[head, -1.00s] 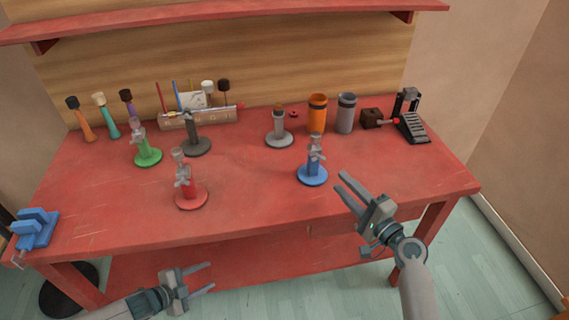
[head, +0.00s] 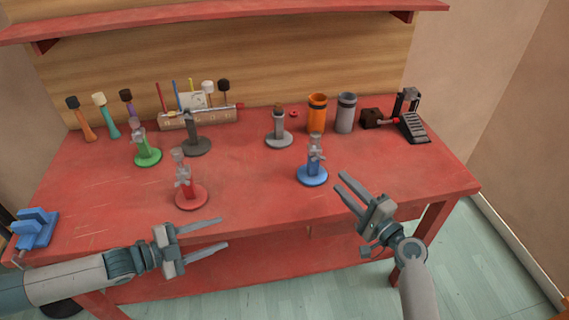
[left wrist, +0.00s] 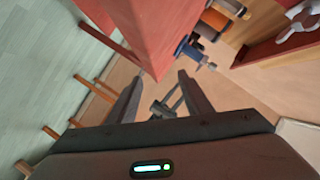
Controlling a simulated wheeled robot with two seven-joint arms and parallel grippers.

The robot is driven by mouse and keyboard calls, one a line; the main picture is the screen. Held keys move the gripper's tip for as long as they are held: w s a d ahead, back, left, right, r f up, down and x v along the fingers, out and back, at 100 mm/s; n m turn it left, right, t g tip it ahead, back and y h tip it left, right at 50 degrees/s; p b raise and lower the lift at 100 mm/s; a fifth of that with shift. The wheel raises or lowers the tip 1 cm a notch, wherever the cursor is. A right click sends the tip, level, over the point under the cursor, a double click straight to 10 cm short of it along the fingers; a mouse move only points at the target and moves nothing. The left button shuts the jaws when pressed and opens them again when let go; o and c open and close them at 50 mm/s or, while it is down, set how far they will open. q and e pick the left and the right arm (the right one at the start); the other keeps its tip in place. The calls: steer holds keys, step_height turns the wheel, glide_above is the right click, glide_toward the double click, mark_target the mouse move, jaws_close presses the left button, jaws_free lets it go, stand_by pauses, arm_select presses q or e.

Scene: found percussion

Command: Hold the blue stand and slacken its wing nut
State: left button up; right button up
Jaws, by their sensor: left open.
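The blue stand (head: 312,176) stands upright on the red table, right of the middle, with a grey post and grey fittings on top. Its wing nut is too small to make out clearly. My left gripper (head: 222,235) is open and empty at the table's front edge, left of and nearer than the blue stand. My right gripper (head: 347,190) is open and empty just in front and to the right of the blue stand, not touching it. In the left wrist view the left gripper's fingers (left wrist: 158,92) are spread with nothing between them.
A red stand (head: 191,198) is left of the blue one, with green (head: 148,157) and grey (head: 279,140) stands farther back. A blue vise (head: 36,230) sits at the left corner. Orange (head: 317,115) and grey (head: 346,114) cups stand behind. The table's front middle is clear.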

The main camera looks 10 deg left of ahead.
arm_select(q)
steer(key=w+r, duration=0.1)
steer(key=r, duration=0.1)
steer(key=w+d+r+n+t, duration=0.1)
steer(key=w+r, duration=0.1)
steer(key=w+d+r+n, duration=0.1)
steer(key=w, duration=0.1)
steer(key=shift+d+r+t+h, duration=0.15)
steer(key=shift+r+t+h, duration=0.15)
steer(key=shift+r+h, duration=0.1)
steer(key=w+d+r+n+t, duration=0.1)
steer(key=w+d+r+n, duration=0.1)
steer(key=w+d+n, duration=0.3)
steer(key=w+d+r+n+t+y, duration=0.1)
steer(key=w+d+r+n+t, duration=0.1)
steer(key=w+d+n, duration=0.4)
steer(key=w+d+r, duration=0.1)
steer(key=d, duration=0.2)
steer(key=shift+w+d+r+y, duration=0.2)
steer(key=shift+d+r+y, duration=0.1)
steer(key=shift+d+r, duration=0.05)
steer(key=x, duration=1.7)
steer(key=shift+w, duration=0.2)
steer(key=shift+r, duration=0.1)
jaws_close()
